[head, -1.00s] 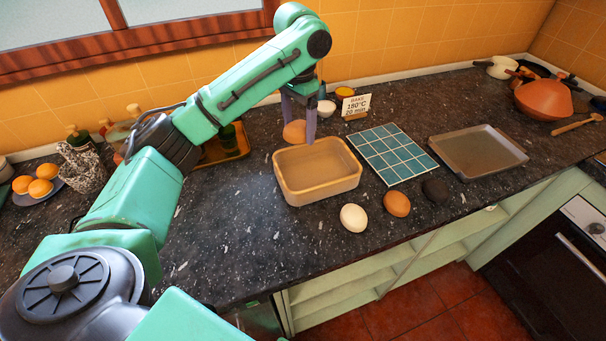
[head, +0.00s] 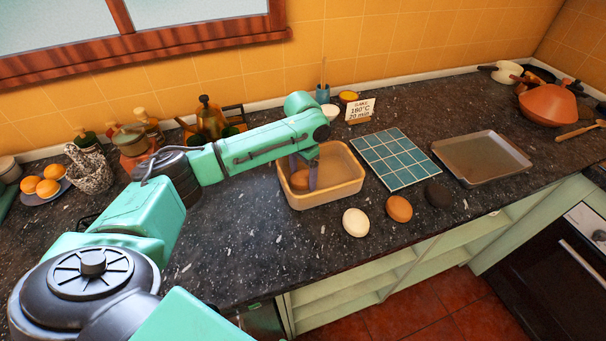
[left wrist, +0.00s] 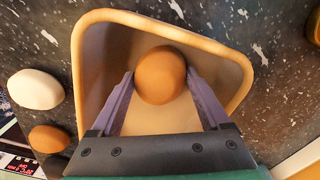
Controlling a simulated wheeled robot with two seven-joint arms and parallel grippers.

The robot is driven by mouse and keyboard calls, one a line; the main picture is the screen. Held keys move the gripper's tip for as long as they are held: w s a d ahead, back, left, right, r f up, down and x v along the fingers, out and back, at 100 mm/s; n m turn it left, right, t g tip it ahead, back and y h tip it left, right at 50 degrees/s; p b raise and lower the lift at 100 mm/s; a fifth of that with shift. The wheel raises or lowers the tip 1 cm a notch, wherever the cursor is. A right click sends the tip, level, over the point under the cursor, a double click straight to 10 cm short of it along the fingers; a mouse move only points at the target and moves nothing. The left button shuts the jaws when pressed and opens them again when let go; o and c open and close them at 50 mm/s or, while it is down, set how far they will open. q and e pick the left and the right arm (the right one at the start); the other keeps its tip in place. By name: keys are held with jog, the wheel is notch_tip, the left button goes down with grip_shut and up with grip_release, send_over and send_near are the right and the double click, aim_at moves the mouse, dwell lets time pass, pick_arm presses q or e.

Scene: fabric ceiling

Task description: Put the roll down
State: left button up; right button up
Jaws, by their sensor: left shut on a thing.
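The brown roll (head: 300,179) is between the fingers of my left gripper (head: 302,175), inside the left part of the tan rectangular dish (head: 343,190). In the left wrist view my left gripper (left wrist: 160,90) is shut on the roll (left wrist: 160,75), one purple finger on each side, with the walls of the dish (left wrist: 92,60) around them. Whether the roll touches the dish floor I cannot tell. My right gripper is not in view.
A white roll (head: 356,222), a brown roll (head: 398,208) and a dark roll (head: 438,194) lie in front on the counter. A blue tiled mat (head: 396,158) and a grey baking tray (head: 484,157) are to the right. A sign (head: 360,110) stands behind.

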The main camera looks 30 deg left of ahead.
aim_at(303, 173)
pick_arm(q)
jog(key=shift+f, duration=0.1)
jog(key=o, duration=1.2)
notch_tip(303, 173, up, 12)
jog(key=shift+r+b, duration=0.15)
jog(key=shift+b, duration=0.65)
